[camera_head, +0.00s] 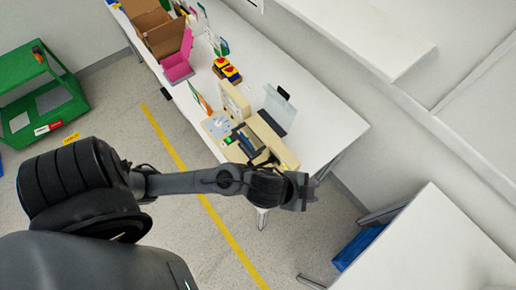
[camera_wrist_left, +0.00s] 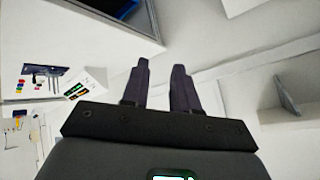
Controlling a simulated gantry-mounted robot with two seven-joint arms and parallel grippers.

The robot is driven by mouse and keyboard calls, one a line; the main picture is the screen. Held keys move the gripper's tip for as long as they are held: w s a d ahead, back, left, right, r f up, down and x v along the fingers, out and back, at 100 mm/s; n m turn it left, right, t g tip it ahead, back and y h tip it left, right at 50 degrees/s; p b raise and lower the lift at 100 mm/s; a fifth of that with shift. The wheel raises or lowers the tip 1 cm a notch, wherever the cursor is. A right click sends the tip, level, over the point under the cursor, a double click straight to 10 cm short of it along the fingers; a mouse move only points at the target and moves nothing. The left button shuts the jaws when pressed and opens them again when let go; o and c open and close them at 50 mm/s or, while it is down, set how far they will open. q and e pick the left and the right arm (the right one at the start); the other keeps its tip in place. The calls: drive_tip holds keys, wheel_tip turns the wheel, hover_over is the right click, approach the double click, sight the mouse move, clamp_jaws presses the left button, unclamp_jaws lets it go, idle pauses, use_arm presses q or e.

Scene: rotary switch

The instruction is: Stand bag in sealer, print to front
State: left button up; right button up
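A beige machine (camera_head: 278,143), which looks like the sealer, sits near the right end of the white table, partly hidden behind my left arm. A grey, see-through upright sheet (camera_head: 279,110) with a black clip-like top stands just behind it. I cannot tell whether this is the bag, and no print can be made out. My left gripper (camera_head: 312,190) is beyond the table's front right edge, apart from the machine. In the left wrist view its two fingers (camera_wrist_left: 160,75) are apart with nothing between them. My right gripper is not in view.
The white table (camera_head: 335,120) also holds a red-and-yellow button box (camera_head: 227,70), a pink holder (camera_head: 178,62) and a cardboard box (camera_head: 165,38). A green crate (camera_head: 60,103) stands at far left. Another white surface (camera_head: 430,245) is at lower right. Floor shows between.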

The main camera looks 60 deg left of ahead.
use_arm(q)
drive_tip(key=s+a+f+n+g+y, duration=0.2)
drive_tip(key=s+a+f+n+g, duration=0.2)
drive_tip(key=s+a+n, duration=0.3)
drive_tip(key=s+a+f, duration=0.1)
drive_tip(key=s+a, duration=0.2)
drive_tip(key=s, duration=0.1)
drive_tip(key=shift+s+f+g+y, duration=0.3)
drive_tip(key=shift+s+f+g, duration=0.1)
drive_tip(key=shift+a, duration=0.1)
wheel_tip(320, 180, up, 16)
drive_tip(key=p, duration=1.5)
drive_tip(key=shift+f, duration=0.25)
drive_tip(key=shift+c, duration=0.2)
